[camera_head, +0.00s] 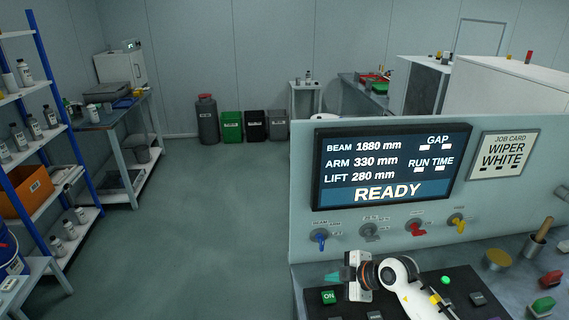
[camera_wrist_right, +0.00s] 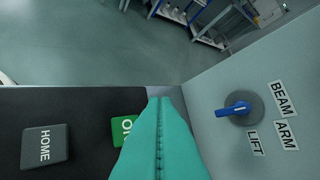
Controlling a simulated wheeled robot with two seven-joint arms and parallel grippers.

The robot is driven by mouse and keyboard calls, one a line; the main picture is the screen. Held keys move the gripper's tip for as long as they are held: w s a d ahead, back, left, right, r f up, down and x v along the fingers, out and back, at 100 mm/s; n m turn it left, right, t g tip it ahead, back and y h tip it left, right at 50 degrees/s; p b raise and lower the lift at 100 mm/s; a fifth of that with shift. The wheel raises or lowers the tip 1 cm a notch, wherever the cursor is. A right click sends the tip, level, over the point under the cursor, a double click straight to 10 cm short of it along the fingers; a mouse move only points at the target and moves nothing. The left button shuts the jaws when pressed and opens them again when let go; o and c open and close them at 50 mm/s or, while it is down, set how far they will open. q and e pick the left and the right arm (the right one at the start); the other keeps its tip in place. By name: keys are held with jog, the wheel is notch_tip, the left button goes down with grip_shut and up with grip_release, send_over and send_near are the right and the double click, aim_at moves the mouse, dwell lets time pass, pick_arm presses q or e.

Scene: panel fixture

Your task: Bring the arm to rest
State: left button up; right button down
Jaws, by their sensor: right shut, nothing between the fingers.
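My right arm (camera_head: 420,300) reaches in from the lower right over the dark button box. My right gripper (camera_head: 333,276) has teal fingers pressed together and empty, pointing left above the green ON button (camera_head: 329,297). In the right wrist view the shut fingers (camera_wrist_right: 160,104) cover part of that ON button (camera_wrist_right: 122,130). A grey HOME button (camera_wrist_right: 44,147) lies to its left. A blue selector knob (camera_wrist_right: 237,109) stands apart on the panel to the right, by BEAM, ARM and LIFT labels. The screen (camera_head: 390,165) reads READY. My left gripper is out of view.
The upright panel (camera_head: 303,245) carries the blue (camera_head: 320,238), grey (camera_head: 370,232), red (camera_head: 416,229) and yellow (camera_head: 457,222) knobs. A job card (camera_head: 503,155) reads WIPER WHITE. A green lamp (camera_head: 445,280) glows on the box. Open floor (camera_head: 205,230) lies left.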

jog(key=s+a+r+t+y, duration=0.2)
jog(key=a+r+t+y, duration=0.3)
jog(key=a+r, duration=0.25)
jog(key=s+d+r+m+t+h, duration=0.3)
jog(key=d+r+m+t+h, duration=0.45)
jog(key=m+t, duration=0.2)
jog(key=s+d+f+m+g+h, duration=0.7)
jog(key=s+d+f+m+h, duration=0.1)
jog(key=m, duration=0.1)
jog(key=s+a+f+n+g+y, duration=0.1)
jog(key=s+a+f+g+y, duration=0.3)
jog(key=s, duration=0.6)
jog(key=s+a+f+n+g, duration=0.1)
jog(key=s+f+n+g, duration=0.1)
jog(key=s+f+g, duration=0.65)
notch_tip(320, 180, down, 23)
jog(key=s, duration=0.2)
jog(key=s+d+f+b, duration=0.1)
jog(key=s+d+f, duration=0.2)
jog(key=s+f, duration=1.3)
jog(key=shift+s+f+g, duration=0.3)
jog(key=shift+f+g, duration=0.1)
jog(key=shift+f, duration=0.5)
